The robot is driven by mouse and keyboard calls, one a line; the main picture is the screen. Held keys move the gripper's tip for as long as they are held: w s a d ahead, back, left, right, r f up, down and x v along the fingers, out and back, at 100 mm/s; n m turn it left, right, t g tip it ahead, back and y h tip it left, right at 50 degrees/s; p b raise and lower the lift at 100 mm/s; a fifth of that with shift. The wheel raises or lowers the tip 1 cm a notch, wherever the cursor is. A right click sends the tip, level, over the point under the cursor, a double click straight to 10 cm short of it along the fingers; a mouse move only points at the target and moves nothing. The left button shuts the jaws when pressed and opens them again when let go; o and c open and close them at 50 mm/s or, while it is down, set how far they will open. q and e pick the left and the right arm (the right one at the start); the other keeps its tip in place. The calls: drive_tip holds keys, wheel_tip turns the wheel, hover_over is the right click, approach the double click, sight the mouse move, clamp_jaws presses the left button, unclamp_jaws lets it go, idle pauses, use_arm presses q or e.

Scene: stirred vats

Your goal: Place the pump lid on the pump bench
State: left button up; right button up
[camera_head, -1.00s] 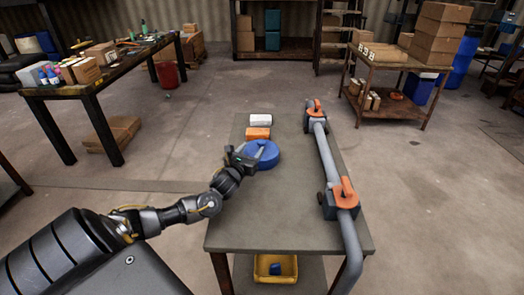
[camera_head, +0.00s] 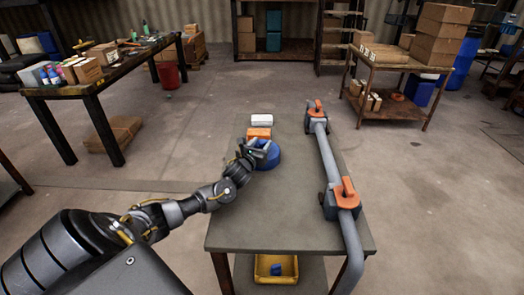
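A round blue lid-like piece (camera_head: 272,161), probably the pump lid, lies on the grey bench top (camera_head: 285,218), left of the pipe. My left gripper (camera_head: 264,145) is over the far left part of the blue piece and covers some of it. The fingers are small and dark here, so I cannot tell whether they are apart or closed on it. The blue piece appears to rest on the bench. My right gripper is out of view.
A grey pipe (camera_head: 330,157) with orange-handled valves (camera_head: 344,190) runs along the bench's right side. An orange block (camera_head: 259,133) and a white block (camera_head: 262,118) lie just beyond the blue piece. A yellow bin (camera_head: 276,268) sits below. The bench's near part is clear.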

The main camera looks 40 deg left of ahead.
use_arm(q)
clamp_jaws()
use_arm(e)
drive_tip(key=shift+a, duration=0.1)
use_arm(q)
drive_tip(key=shift+r, duration=0.1)
